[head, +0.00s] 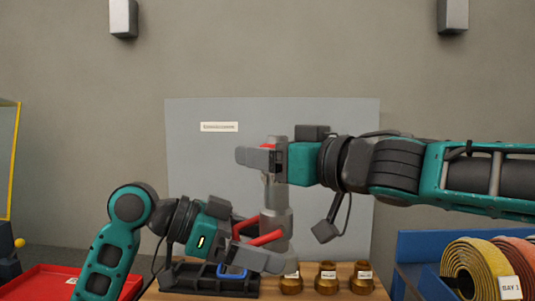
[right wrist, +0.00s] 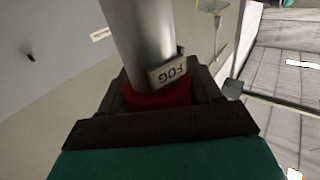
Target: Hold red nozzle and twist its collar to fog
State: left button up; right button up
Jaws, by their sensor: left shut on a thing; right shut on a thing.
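The nozzle (head: 276,218) stands upright above the bench, with a grey metal body and a red bail handle (head: 266,239) low on it. My left gripper (head: 264,258) is shut on the lower part of the nozzle, which its fingers partly hide. My right gripper (head: 266,156) comes in level from the right and is shut on the red collar at the nozzle's top. In the right wrist view the red collar (right wrist: 158,98) sits between the dark jaws, and a small FOG tag (right wrist: 168,73) shows on the grey barrel beside it.
Several brass fittings (head: 326,278) with labels stand on the wooden bench (head: 308,268). A black holder (head: 195,281) and a blue-handled item (head: 232,271) are by my left gripper. A red tray (head: 55,281) is at left; a blue bin (head: 418,246) with hose rolls (head: 470,262) is at right.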

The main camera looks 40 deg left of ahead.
jog(key=shift+n+g, duration=0.4)
jog(key=shift+g, duration=0.3)
jog(key=shift+c, duration=0.3)
jog(key=shift+a+g, duration=0.1)
jog(key=shift+g, duration=0.2)
jog(key=n+g, duration=0.1)
jog(key=g, duration=0.1)
jog(key=n+g, duration=0.1)
jog(key=g, duration=0.1)
jog(key=n+g, duration=0.2)
jog(key=shift+s+r, duration=0.1)
jog(key=shift+s, duration=0.2)
jog(key=shift+s+r+n+g+h, duration=0.1)
jog(key=shift+n+g+h, duration=0.3)
jog(key=shift+n+g, duration=0.25)
jog(key=shift+s+r+n+g+h, duration=0.1)
jog(key=shift+n+g+h, duration=0.35)
jog(key=shift+g, duration=0.3)
jog(key=shift+d+f+n+g, duration=0.2)
jog(key=shift+n+g, duration=0.1)
jog(key=shift+g, duration=0.1)
jog(key=o, duration=1)
jog(key=shift+f+h, duration=0.1)
jog(key=shift+h, duration=0.15)
jog(key=shift+c, duration=0.2)
jog(key=shift+d, duration=0.1)
jog(key=v, duration=1.2)
